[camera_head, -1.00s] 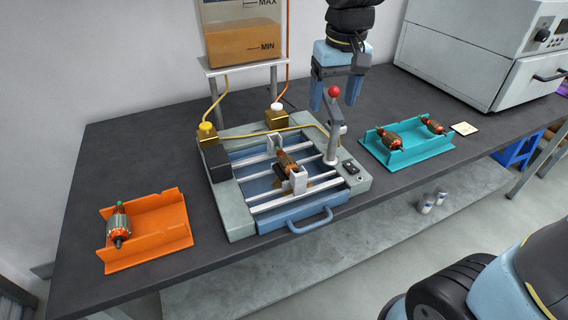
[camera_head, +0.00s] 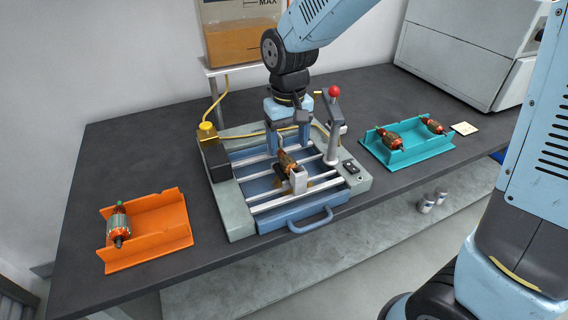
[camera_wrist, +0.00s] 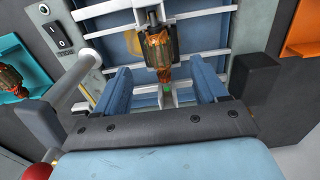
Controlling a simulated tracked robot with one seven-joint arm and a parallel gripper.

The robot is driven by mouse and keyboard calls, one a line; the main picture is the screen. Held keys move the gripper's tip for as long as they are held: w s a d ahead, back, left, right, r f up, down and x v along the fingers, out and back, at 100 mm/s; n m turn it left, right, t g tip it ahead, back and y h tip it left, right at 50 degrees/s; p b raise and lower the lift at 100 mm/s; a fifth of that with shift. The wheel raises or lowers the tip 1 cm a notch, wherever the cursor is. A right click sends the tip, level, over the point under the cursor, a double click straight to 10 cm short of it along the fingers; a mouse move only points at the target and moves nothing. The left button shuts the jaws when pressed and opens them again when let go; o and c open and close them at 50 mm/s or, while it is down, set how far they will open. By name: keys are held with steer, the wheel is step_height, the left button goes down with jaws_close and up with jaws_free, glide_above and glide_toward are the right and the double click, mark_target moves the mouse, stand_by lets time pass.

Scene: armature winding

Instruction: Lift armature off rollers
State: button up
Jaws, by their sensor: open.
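The armature (camera_head: 286,161), copper-wound with a dark body, rests on the white roller supports of the grey and blue fixture (camera_head: 232,208). My gripper (camera_head: 288,140) is over the fixture, fingers pointing down, at the far end of the armature. In the wrist view my gripper (camera_wrist: 165,82) is open, one blue finger on each side of the armature's line, with nothing between them gripped. The far finger is partly hidden in the head view.
A red-knobbed lever post (camera_head: 333,125) stands close to the right of my gripper. An orange tray (camera_head: 160,240) with one armature is at left. A teal tray (camera_head: 395,158) with two armatures is at right. A liquid tank (camera_head: 240,40) stands behind.

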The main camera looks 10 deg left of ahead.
mark_target(287, 157)
steer(key=shift+w+a+f, duration=0.1)
steer(key=shift+f, duration=2.8)
steer(key=shift+c, duration=0.5)
jaws_close()
steer(key=shift+r, duration=0.1)
